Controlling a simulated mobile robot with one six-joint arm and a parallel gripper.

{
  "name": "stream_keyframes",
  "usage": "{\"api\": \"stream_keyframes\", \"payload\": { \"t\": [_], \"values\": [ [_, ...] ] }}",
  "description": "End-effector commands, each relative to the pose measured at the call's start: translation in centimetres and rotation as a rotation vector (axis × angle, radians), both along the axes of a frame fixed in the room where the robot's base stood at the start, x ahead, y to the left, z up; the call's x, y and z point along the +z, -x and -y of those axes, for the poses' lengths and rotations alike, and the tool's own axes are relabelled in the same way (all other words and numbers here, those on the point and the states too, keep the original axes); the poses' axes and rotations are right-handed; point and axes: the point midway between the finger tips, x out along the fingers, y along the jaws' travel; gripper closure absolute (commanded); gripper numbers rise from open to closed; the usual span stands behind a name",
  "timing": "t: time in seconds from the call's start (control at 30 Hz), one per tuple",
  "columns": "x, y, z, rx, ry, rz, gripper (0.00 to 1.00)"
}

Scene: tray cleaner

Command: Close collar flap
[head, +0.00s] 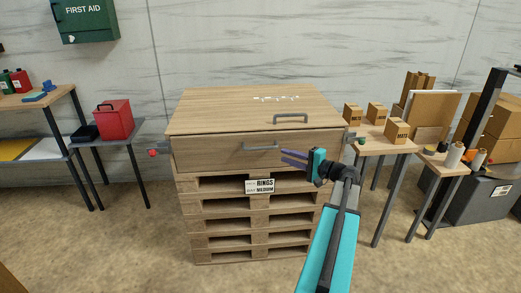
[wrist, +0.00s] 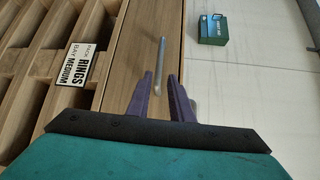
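My gripper (head: 294,159) is in front of the panel's right part, to the right of the grey handle. In the wrist view a grey bar handle (wrist: 161,65) lies ahead, its near end between the purple fingers (wrist: 160,85). The fingers are apart and no grip on the bar shows.
Pallets (head: 215,228) with a rings label (head: 259,186) stand below the box. A red knob (head: 152,153) sticks out at its left and a green knob (head: 361,141) at its right. Side tables stand left and right (head: 385,144). The floor in front is clear.

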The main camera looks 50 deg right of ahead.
Motion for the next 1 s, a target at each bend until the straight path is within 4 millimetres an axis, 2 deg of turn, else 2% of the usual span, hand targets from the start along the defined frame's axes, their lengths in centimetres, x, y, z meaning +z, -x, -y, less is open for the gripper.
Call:
{"api": "stream_keyframes", "payload": {
  "t": [0.17, 0.37, 1.0],
  "values": [
    [0.0, -0.3, 0.0, 0.001, 0.0, -0.001, 0.8],
    [-0.2, -1.7, -0.1, 0.001, 0.0, -0.001, 0.8],
    [-0.9, -10.5, -0.8, 0.001, 0.0, -0.001, 0.8]
  ]
}}
